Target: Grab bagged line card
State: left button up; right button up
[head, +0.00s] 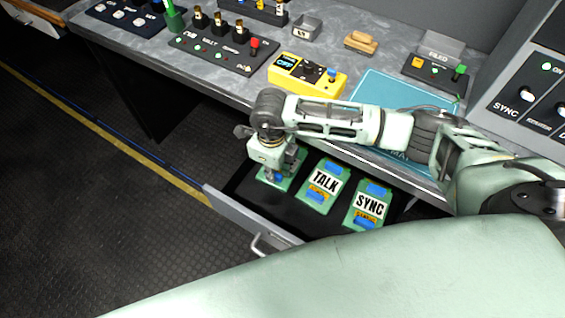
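An open drawer (228,209) under the desk holds three green cards with blue parts, lying in a row on its black floor. The middle card (316,198) is labelled TALK and the right card (359,218) is labelled SYNC. The left card (293,172) is mostly covered by my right gripper, so its label is hidden. My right gripper (277,173) points down over this left card, at or close to its surface. I cannot tell whether its fingers are closed on it, nor clearly make out a bag. My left gripper is not in view.
The desk above carries a yellow tester (306,75), a dark switch panel (220,52), a wooden brush (361,42), a small metal tray (306,27) and a teal mat (385,89). The drawer handle (258,244) faces the open dark floor at left. My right arm crosses the desk edge.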

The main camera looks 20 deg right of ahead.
grip_shut()
jog(key=shift+r, duration=0.15)
